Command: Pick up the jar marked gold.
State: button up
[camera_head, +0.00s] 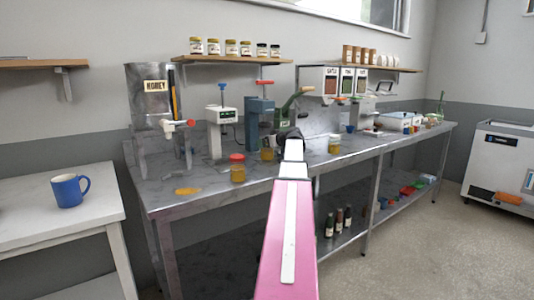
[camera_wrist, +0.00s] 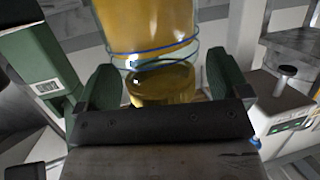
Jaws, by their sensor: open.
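My gripper (camera_head: 288,136) is over the counter near the middle jar, partly hidden by my arm. In the wrist view my gripper (camera_wrist: 161,78) is open. A clear glass jar with golden contents (camera_wrist: 147,30) shows between and beyond its fingers. Whether they touch it I cannot tell.
The green press (camera_head: 292,108), a blue-grey machine (camera_head: 258,118) and a white machine (camera_head: 216,130) stand close behind. A steel honey tank (camera_head: 140,90) is at the left. An amber spill (camera_head: 188,191) lies on the counter's front left. Small jars line the wall shelf (camera_head: 225,59).

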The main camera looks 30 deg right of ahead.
jog(key=c, duration=1.3)
